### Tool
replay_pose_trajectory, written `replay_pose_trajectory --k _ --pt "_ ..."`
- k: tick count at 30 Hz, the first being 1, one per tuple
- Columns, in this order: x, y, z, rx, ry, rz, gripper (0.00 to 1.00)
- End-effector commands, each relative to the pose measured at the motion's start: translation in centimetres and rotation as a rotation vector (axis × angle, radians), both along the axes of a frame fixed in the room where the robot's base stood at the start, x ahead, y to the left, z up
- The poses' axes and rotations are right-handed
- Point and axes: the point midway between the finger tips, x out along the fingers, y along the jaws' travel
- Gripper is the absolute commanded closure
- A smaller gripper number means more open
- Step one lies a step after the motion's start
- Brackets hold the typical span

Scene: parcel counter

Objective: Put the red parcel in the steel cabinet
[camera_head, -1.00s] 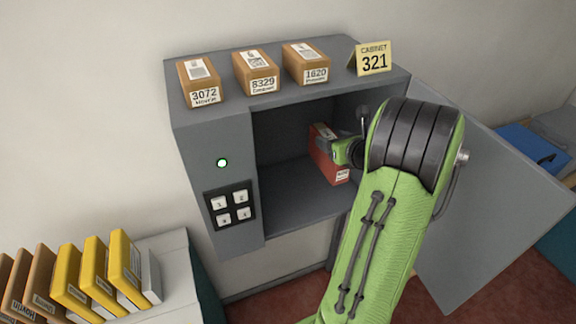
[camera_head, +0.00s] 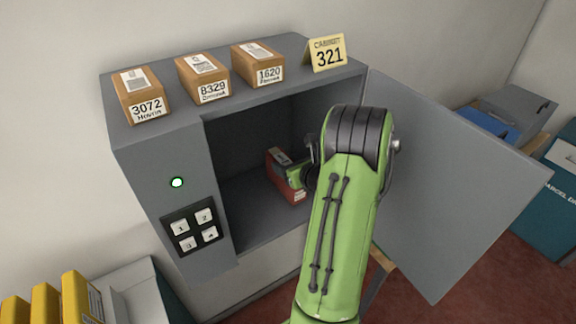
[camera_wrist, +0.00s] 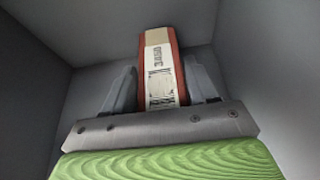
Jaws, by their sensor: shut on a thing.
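The steel cabinet (camera_head: 156,160) is grey, with its door (camera_head: 455,190) swung open to the right. The red parcel (camera_head: 292,195) is inside the compartment, upright on its narrow side; my arm hides part of it. In the wrist view the red parcel (camera_wrist: 161,70) stands between the two fingers, its white label facing the camera. My gripper (camera_head: 300,176) is shut on the red parcel inside the cabinet, and it also shows in the wrist view (camera_wrist: 160,92). I cannot tell whether the parcel touches the compartment floor.
Several brown boxes, one a brown parcel (camera_head: 203,78), and a yellow sign (camera_head: 328,53) reading 321 stand on the cabinet top. A keypad (camera_head: 195,230) and green light (camera_head: 177,183) are on its front. Yellow parcels (camera_head: 82,297) stand at lower left. A blue item (camera_head: 490,122) lies behind the door.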

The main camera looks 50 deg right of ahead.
Motion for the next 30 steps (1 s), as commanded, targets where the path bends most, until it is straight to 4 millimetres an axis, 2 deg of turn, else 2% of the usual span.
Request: replay_pose_trajectory --k 2,3,7,8,17,20,27,30 --pt "0.0 0.0 -0.1 -0.001 -0.002 0.000 1.00" --pt "0.0 0.0 -0.2 0.000 0.000 0.001 0.40" --pt "0.0 0.0 -0.1 0.000 0.000 0.001 0.20" --pt "0.0 0.0 -0.1 0.000 0.000 0.001 0.17" --pt "-0.1 0.0 0.3 0.000 -0.001 0.000 0.17" --pt "-1.5 0.3 0.7 0.002 -0.001 -0.005 0.17" --pt "-7.3 2.0 3.2 0.000 -0.002 -0.008 0.17" --pt "-9.1 2.5 4.0 -0.001 -0.002 -0.006 0.17"
